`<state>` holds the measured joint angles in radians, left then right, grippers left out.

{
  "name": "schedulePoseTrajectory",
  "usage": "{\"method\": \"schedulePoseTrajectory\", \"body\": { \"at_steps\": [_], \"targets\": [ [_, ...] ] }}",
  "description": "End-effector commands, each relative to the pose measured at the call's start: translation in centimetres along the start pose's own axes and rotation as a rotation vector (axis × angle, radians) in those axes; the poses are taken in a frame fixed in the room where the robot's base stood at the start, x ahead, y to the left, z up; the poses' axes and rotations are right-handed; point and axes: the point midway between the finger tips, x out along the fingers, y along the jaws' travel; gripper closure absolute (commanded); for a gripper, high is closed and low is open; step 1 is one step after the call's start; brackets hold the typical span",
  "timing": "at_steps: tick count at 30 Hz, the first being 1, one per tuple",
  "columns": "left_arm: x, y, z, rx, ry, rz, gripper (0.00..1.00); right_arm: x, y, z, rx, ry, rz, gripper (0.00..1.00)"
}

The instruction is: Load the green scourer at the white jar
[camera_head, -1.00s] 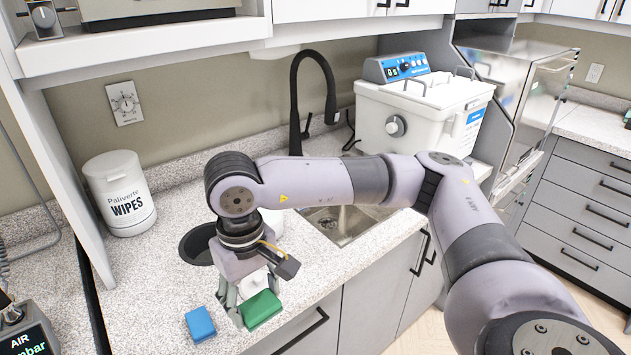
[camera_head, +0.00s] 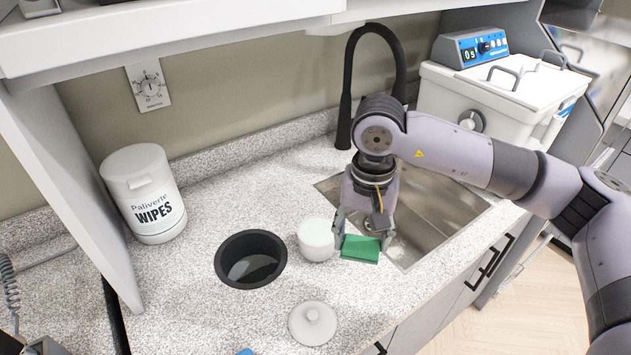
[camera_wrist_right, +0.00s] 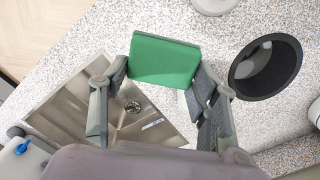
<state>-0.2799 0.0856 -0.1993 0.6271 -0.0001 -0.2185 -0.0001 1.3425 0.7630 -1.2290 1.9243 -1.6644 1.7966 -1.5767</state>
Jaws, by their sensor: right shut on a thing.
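The green scourer (camera_head: 360,249) is held up between the fingers of my right gripper (camera_head: 363,236), just right of the white jar (camera_head: 316,241) in the head view. The jar stands upright on the counter; whether the scourer touches it I cannot tell. A round white lid with a knob (camera_head: 312,324) lies on the counter in front of the jar. In the right wrist view the scourer (camera_wrist_right: 164,60) spans my right gripper's fingertips (camera_wrist_right: 162,72); the jar is mostly hidden there. My left gripper is not in view.
A black round bin opening (camera_head: 250,260) is left of the jar, and a steel sink (camera_head: 440,215) with a black faucet (camera_head: 346,110) is behind and right. A wipes canister (camera_head: 145,195) stands at the left. A blue block (camera_head: 245,351) shows at the bottom edge.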

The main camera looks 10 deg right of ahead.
Motion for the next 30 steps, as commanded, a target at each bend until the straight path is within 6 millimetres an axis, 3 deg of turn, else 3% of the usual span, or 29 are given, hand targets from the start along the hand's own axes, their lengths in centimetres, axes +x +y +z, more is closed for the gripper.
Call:
{"method": "schedulePoseTrajectory", "body": {
  "at_steps": [4,9,15,21,25,30],
  "targets": [
    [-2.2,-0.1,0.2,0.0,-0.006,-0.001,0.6,-1.3,-3.3,-3.0,0.46,-0.007,0.002,0.67],
    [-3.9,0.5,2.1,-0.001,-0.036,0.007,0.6,-1.5,-6.3,-5.7,0.979,-0.006,0.003,0.67],
    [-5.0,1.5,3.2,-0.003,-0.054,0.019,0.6,-0.9,-8.2,-7.2,1.407,-0.004,0.004,0.67],
    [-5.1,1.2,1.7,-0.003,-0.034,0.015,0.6,-0.4,-8.8,-7.7,1.576,0.0,0.001,0.67],
    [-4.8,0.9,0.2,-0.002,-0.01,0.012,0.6,0.1,-8.8,-7.7,1.589,0.0,0.001,0.67],
    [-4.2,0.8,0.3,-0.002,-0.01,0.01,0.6,1.3,-8.8,-7.7,1.587,-0.001,0.002,0.67]
  ]
}}
